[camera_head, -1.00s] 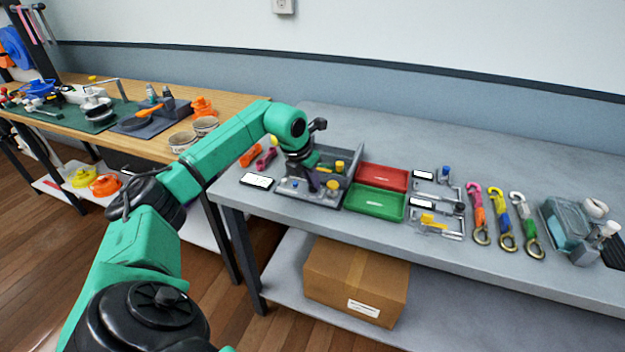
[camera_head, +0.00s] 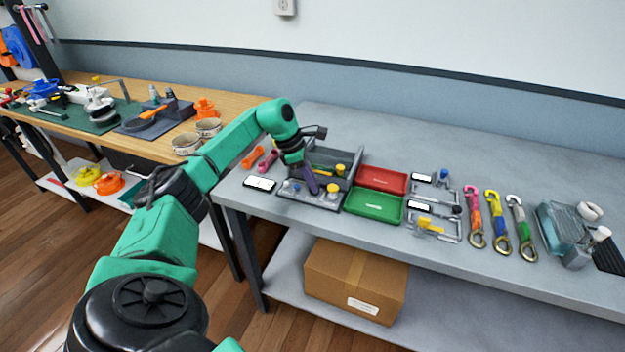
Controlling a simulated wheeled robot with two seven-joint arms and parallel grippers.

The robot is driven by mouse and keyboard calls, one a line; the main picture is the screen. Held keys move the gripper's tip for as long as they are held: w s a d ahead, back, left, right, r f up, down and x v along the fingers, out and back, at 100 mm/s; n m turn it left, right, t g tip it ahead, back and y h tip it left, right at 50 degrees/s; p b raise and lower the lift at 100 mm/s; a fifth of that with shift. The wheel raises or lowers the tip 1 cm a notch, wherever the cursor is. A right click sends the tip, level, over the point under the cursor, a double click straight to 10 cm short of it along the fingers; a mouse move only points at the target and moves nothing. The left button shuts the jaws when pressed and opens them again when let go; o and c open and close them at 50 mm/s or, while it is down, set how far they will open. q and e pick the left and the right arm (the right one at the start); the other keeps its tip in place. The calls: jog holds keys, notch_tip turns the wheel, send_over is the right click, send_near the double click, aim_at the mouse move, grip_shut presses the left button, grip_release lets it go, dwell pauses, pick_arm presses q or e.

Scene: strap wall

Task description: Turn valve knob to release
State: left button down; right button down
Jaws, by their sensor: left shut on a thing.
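My left gripper (camera_head: 311,186) reaches down over a grey open-fronted fixture (camera_head: 322,205) on the grey table. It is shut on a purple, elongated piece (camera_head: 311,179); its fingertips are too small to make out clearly. A yellow knob (camera_head: 333,188) stands just right of the gripper on the fixture's front ledge. A second yellow knob (camera_head: 340,170) is farther back, and a small blue knob (camera_head: 295,187) is to the left. I cannot tell which of these is the valve knob. My right gripper is not in view.
A red tray (camera_head: 382,180) and a green tray (camera_head: 373,205) lie right of the fixture. Beyond them are small clamp-like fixtures (camera_head: 434,227), coloured straps with hooks (camera_head: 497,222) and a clear container (camera_head: 560,222). A phone-like device (camera_head: 260,184) lies left. The table's back is clear.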

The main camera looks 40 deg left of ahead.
pick_arm(q)
jog(key=m, duration=0.1)
jog(key=m+g, duration=0.1)
jog(key=m, duration=0.1)
jog(key=shift+w+a+r+h, duration=0.1)
jog(key=shift+w+r+h, duration=0.05)
jog(key=shift+h, duration=0.25)
jog(key=shift+m, duration=0.5)
jog(key=c, duration=0.9)
grip_release()
jog(key=p+v, duration=0.1)
jog(key=v, duration=1.3)
jog(key=shift+a+r, duration=0.2)
jog(key=shift+r, duration=0.05)
